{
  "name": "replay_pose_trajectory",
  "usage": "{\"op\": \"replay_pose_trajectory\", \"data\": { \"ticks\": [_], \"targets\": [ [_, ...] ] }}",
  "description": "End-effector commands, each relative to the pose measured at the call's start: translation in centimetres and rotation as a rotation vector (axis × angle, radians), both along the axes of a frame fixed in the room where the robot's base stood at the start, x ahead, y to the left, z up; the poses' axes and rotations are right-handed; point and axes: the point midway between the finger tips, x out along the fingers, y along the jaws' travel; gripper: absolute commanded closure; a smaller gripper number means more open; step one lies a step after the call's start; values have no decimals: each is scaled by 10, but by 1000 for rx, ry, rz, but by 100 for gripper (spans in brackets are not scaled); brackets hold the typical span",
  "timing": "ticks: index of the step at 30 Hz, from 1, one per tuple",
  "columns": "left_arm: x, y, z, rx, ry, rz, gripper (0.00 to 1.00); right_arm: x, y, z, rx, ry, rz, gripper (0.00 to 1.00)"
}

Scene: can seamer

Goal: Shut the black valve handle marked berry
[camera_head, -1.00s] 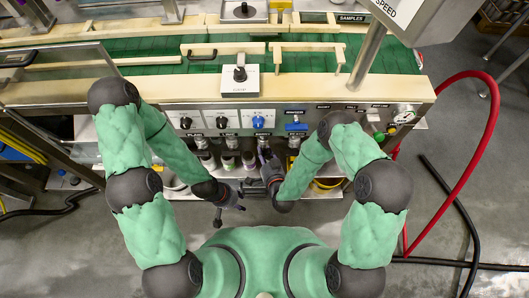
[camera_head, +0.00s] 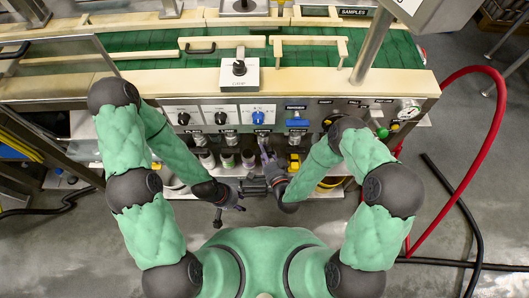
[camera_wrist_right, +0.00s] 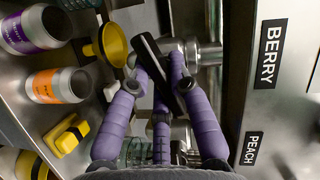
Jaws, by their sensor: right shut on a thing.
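The black valve handle (camera_wrist_right: 150,52) shows in the right wrist view as a dark bar lying at a slant between the purple fingers of my right gripper (camera_wrist_right: 160,72). The gripper is shut on it. A metal valve body (camera_wrist_right: 205,54) is just beside the handle. The BERRY label (camera_wrist_right: 268,54) is on the steel panel to the right. In the head view my right gripper (camera_head: 266,155) is under the machine's front panel, and the handle is too small to make out. My left gripper (camera_head: 240,205) hangs lower, clear of the valves; its finger opening is unclear.
A PEACH label (camera_wrist_right: 253,148) is below the BERRY label. A yellow funnel (camera_wrist_right: 112,44), cans with purple (camera_wrist_right: 38,30) and orange (camera_wrist_right: 57,86) labels and a yellow block (camera_wrist_right: 65,135) are close on the left. A red hose (camera_head: 470,160) curves at the right.

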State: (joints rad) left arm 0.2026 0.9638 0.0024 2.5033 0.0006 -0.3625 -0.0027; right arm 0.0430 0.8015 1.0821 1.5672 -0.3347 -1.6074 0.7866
Motion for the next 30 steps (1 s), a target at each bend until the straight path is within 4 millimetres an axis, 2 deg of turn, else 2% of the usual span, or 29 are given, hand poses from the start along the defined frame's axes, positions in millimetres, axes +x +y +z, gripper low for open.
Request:
{"op": "replay_pose_trajectory", "data": {
  "ticks": [6,15,30],
  "targets": [
    [0,0,-13,0,0,0,60,1,-1,-3,169,-1,-5,100],
    [0,0,-21,0,0,0,60,1,0,-3,327,1,-3,100],
    [0,0,-24,0,0,0,60,1,0,-2,387,1,-5,100]
  ]
}}
